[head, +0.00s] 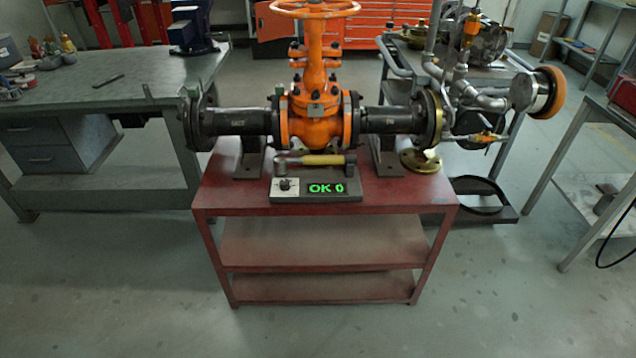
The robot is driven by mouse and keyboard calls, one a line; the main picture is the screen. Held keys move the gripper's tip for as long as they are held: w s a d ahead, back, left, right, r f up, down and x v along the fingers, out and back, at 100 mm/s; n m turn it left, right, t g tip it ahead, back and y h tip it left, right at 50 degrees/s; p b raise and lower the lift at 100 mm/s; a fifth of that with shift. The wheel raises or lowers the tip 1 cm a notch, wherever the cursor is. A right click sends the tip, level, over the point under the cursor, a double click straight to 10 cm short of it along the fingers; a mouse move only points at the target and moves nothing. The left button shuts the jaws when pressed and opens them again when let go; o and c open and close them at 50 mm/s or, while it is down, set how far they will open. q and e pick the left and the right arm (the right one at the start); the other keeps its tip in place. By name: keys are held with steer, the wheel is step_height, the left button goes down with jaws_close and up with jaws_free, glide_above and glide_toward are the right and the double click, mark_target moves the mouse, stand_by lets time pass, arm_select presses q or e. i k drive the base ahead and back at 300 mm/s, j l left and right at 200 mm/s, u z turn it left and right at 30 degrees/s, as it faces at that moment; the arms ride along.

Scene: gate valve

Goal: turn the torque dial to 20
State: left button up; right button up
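The torque dial (285,184) is a small dark knob on a pale square plate. It sits at the left end of a dark grey box (350,199) near the front edge of the red cart. A wrench (318,160) with a pale yellow handle lies along the back of the box. The dial's own markings are too small to read. Neither of my grippers is in view.
An orange gate valve (314,105) with dark pipes stands behind the box on the red cart (230,200). A brass flange (421,160) lies at the cart's right. A workbench (90,90) stands left. Floor in front is clear.

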mark_target(285, 185)
steer(key=i+l, duration=0.15)
steer(key=i, duration=0.3)
steer(key=i+l, duration=0.1)
steer(key=i, duration=0.3)
steer(key=i+l, duration=0.15)
steer(key=i, duration=0.3)
